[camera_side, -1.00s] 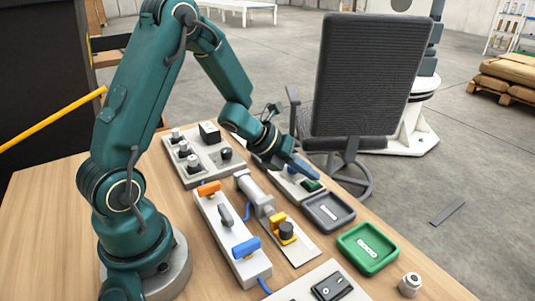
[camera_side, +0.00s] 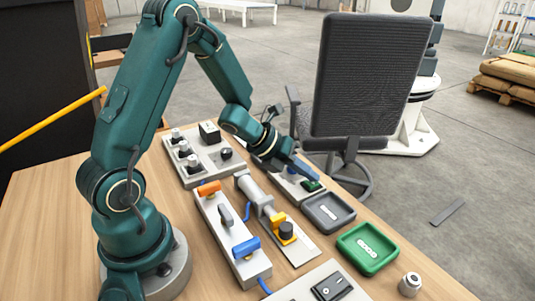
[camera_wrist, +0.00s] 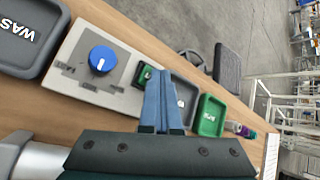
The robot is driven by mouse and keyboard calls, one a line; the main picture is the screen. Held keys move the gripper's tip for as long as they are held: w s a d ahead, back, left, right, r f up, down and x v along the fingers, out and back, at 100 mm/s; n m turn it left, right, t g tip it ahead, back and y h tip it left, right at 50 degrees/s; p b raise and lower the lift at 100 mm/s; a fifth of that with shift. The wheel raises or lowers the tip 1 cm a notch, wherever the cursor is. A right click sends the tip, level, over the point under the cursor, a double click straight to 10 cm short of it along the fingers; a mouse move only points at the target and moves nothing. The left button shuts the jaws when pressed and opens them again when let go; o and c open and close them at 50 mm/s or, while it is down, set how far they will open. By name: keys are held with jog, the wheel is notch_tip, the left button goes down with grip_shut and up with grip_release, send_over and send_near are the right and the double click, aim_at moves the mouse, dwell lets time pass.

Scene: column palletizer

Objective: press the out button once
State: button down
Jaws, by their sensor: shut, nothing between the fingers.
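My gripper (camera_wrist: 164,72) is shut and empty, with its two blue-grey fingers side by side. In the side view my gripper (camera_side: 318,179) points down to the right, its tip close above a small green button (camera_side: 311,186). The button sits on a light grey panel that also carries a blue knob (camera_side: 292,172). In the wrist view the dark green button (camera_wrist: 144,76) shows just left of the fingers, which hide part of it. The panel (camera_wrist: 125,98) and the blue knob (camera_wrist: 102,59) are clear there. I cannot read an "out" label, nor tell whether the tip touches the button.
A grey tray (camera_side: 349,215) and a green tray (camera_side: 346,244) lie to the right of the panel. A grey cylinder unit (camera_side: 256,193) with an orange block (camera_side: 277,219) is nearby. A lever strip (camera_side: 230,243) and a knob panel (camera_side: 182,178) stand closer to my base.

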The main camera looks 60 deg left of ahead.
aim_at(307, 184)
jog(key=shift+r, duration=0.75)
jog(key=shift+r, duration=2.5)
